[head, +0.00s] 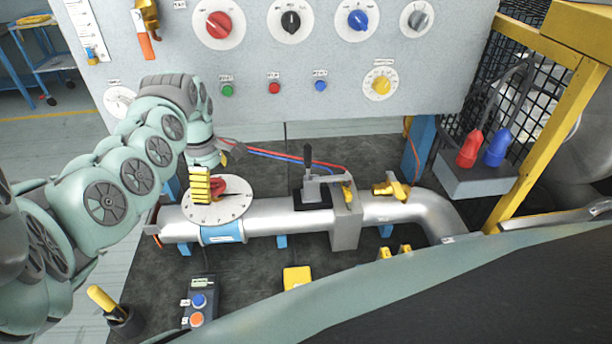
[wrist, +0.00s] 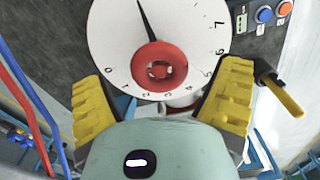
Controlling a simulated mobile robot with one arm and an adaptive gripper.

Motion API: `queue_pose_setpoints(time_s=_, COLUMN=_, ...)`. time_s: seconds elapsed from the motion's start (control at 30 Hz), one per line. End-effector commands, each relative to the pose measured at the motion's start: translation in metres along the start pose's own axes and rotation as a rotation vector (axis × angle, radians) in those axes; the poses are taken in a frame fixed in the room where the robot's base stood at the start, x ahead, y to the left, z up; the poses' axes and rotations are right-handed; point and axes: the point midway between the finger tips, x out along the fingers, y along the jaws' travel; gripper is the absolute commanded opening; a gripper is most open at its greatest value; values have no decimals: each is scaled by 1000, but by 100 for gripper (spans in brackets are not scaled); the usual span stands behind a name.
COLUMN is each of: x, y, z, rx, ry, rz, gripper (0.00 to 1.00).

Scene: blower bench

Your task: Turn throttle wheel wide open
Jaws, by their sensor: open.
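The red throttle wheel (head: 220,184) sits at the centre of a white numbered dial (head: 232,211) on top of the silver pipe. In the wrist view the wheel (wrist: 158,67) is in the middle, and a black pointer (wrist: 145,22) runs from it up and slightly left. Numbers 0 to 7 show around the dial (wrist: 110,38); the pointer's tip is near the top frame edge. My gripper (head: 203,187) is over the dial, its yellow fingers partly hiding the wheel. In the wrist view my gripper (wrist: 160,85) is open, fingers apart on both sides, not visibly touching the wheel.
A grey clamp block (head: 346,212) with a dark lever and a brass valve (head: 390,188) stand along the pipe to the right. A button box (head: 199,305) is in front. A control panel (head: 270,80) stands behind. Red and blue hoses (head: 270,155) run behind the pipe.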

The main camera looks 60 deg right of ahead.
Motion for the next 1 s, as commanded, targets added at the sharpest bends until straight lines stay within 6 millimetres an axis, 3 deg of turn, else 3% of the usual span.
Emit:
queue_pose_setpoints(time_s=0.17, x=-24, y=1, z=-1, rx=-4, ry=-1, rz=6, gripper=91)
queue_pose_setpoints(time_s=0.5, x=-91, y=1, z=-1, rx=-2, ry=2, rz=9, gripper=91)
queue_pose_setpoints(time_s=0.8, x=-111, y=1, z=-1, rx=-1, ry=-1, rz=5, gripper=91)
queue_pose_setpoints(time_s=1.0, x=-115, y=0, z=-1, rx=-3, ry=-1, rz=1, gripper=91)
